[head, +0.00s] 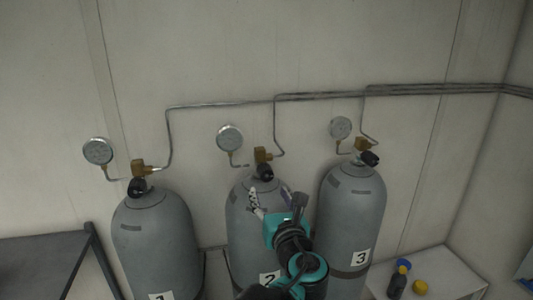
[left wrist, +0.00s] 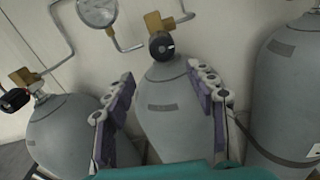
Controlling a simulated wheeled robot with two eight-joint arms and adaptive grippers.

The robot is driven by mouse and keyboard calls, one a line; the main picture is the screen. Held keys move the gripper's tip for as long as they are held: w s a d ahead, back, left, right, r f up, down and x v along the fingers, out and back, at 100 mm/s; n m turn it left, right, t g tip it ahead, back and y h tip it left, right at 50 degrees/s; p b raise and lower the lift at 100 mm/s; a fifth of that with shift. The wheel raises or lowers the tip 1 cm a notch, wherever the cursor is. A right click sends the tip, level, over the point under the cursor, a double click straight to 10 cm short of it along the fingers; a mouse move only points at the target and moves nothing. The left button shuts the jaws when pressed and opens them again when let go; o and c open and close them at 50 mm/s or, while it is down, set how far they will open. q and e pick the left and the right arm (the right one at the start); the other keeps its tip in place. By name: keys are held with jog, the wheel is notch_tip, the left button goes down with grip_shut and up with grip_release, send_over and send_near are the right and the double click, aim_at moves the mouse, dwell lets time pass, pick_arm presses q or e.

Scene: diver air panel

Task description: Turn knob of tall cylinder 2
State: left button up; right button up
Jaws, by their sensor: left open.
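Tall cylinder 2 (head: 242,225) is the grey middle one of three, with a label reading 2 low on its front. Its black knob (head: 265,172) sits on top beside a brass valve (head: 262,155). In the left wrist view the black knob (left wrist: 161,46) is above and beyond the fingers, with the cylinder's shoulder (left wrist: 168,100) behind the gap between them. My left gripper (head: 272,198) is in front of the cylinder, below the knob. Its fingers are spread and empty, apart from the knob. My right gripper is not in view.
Cylinder 1 (head: 155,240) stands at left and cylinder 3 (head: 350,215) close at right. Round gauges, including the middle one (head: 230,138), and thin pipes (head: 320,95) run along the wall. A white table (head: 440,270) at right holds small bottles; a dark table (head: 45,255) is at left.

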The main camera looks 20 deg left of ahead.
aim_at(267, 176)
pick_arm(q)
jog(key=shift+m, duration=0.4)
jog(key=x, duration=0.2)
jog(key=r+x, duration=0.1)
jog(key=x, duration=0.2)
jog(key=p+x, duration=0.1)
jog(key=x, duration=0.1)
jog(key=shift+w+d+r, duration=0.1)
jog(key=shift+w+r, duration=0.2)
jog(key=shift+w, duration=0.2)
jog(key=c, duration=1.2)
jog(key=shift+o, duration=0.2)
